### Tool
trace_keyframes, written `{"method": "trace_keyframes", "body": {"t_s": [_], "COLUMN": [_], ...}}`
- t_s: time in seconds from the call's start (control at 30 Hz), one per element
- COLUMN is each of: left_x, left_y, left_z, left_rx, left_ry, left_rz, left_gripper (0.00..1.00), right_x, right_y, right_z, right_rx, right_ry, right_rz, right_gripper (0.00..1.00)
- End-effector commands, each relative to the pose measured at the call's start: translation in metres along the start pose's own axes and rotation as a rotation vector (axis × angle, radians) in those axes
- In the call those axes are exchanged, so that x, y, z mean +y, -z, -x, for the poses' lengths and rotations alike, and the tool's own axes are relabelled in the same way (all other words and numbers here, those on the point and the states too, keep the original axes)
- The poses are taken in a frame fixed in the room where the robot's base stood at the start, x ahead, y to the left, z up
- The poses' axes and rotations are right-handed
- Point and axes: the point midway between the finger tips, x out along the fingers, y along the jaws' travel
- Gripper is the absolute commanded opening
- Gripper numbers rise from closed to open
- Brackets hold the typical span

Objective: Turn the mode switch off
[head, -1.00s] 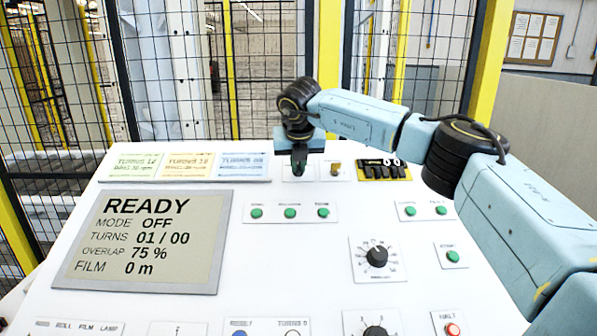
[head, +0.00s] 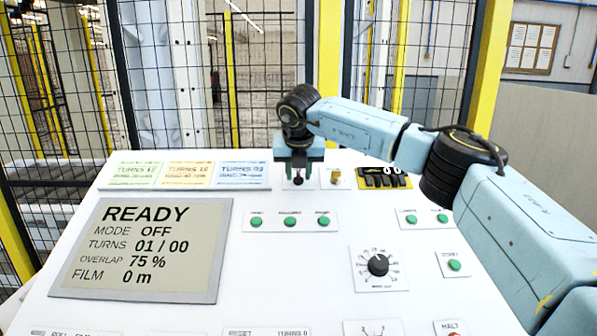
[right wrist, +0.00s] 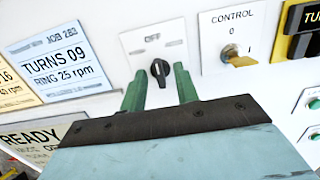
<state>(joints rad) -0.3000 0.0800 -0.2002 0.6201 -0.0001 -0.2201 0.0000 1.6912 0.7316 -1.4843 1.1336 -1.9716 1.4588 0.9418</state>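The mode switch (right wrist: 160,70) is a black rotary knob on a white plate marked OFF, with its white pointer mark roughly upright in the right wrist view. In the head view the knob (head: 298,181) shows just below my right gripper (head: 298,166). The right gripper's two green fingers (right wrist: 160,90) are apart and empty, in front of the knob with one to each side; contact is not visible. The display (head: 142,248) reads READY, MODE OFF, TURNS 01 / 00, OVERLAP 75 %, FILM 0 m. My left gripper is not in view.
Job cards (head: 242,175) lie to the left. Green buttons (head: 290,221) and a larger dial (head: 378,264) sit nearer. A mesh fence (head: 265,90) stands behind.

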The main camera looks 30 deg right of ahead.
Motion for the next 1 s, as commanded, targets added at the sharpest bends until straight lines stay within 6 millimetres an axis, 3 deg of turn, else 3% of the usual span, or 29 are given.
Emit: {"method": "trace_keyframes", "body": {"t_s": [0.27,0.7,1.0], "left_x": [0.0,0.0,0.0], "left_y": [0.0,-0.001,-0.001], "left_z": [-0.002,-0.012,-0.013], "left_rx": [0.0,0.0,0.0], "left_ry": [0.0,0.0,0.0], "left_rz": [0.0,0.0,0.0], "left_gripper": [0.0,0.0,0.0], "right_x": [0.001,0.001,0.0], "right_y": [0.0,0.0,0.0], "right_z": [0.011,0.103,0.133], "right_rx": [-0.001,-0.003,0.0], "right_ry": [-0.002,-0.003,0.0], "right_rz": [0.001,0.0,0.0], "right_gripper": [0.31,0.31,0.31]}}
